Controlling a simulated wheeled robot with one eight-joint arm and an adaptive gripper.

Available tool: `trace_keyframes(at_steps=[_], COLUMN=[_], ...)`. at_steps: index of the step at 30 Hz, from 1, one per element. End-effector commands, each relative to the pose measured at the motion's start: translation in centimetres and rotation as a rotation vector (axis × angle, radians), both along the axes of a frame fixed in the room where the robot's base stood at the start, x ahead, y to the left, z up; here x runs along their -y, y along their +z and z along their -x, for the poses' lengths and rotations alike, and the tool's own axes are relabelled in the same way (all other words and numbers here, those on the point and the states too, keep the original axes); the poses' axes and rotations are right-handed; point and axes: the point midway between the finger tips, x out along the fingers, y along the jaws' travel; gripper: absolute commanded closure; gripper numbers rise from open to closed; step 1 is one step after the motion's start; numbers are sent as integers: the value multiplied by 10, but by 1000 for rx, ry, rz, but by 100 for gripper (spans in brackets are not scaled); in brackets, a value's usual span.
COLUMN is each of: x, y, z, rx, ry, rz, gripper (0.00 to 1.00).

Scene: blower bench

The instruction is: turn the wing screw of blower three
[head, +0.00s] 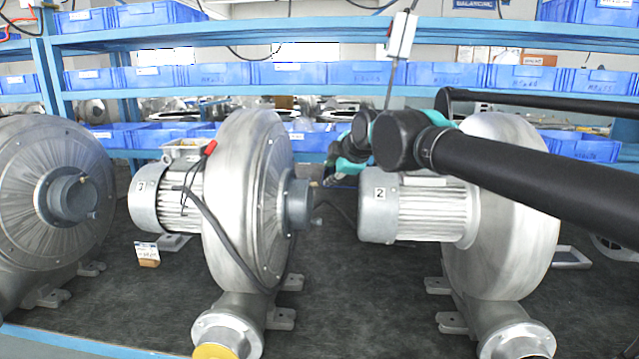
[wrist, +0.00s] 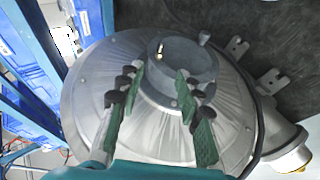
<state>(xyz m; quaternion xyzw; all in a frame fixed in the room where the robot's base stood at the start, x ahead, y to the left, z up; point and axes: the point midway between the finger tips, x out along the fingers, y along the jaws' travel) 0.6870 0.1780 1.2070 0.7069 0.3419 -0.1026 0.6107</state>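The middle blower (head: 240,200) has a small number plate (head: 141,187) on its motor, too small to read surely. Its grey hub (head: 298,204) faces right and bears a small brass fitting and a grey wing screw (head: 317,221) on its rim. In the wrist view the hub (wrist: 183,68) lies ahead, with the wing screw (wrist: 204,38) at its upper right and the brass fitting (wrist: 160,50) at its upper left. My gripper (wrist: 160,80) is open and empty, its green-padded fingers either side of the hub's near part in the picture. Whether they touch it I cannot tell.
A blower marked 2 (head: 500,210) stands at right, partly behind my arm. Another blower (head: 45,200) stands at left. A black cable (head: 222,235) hangs over the middle housing. Blue racks with bins (head: 290,74) run behind. Dark bench surface (head: 370,290) is free between the blowers.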

Motion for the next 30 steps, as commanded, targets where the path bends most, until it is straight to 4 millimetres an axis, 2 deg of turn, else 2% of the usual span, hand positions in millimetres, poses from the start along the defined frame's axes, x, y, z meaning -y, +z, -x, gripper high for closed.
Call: trace_keyframes(at_steps=[6,15,21,30], x=[-15,-30,-36,-36], y=[-23,-48,-56,-59], z=[-30,-64,-74,-76], rx=[0,0,0,0], ry=[0,-1,-1,-1], rz=[0,1,1,1], gripper=[65,65,65,65])
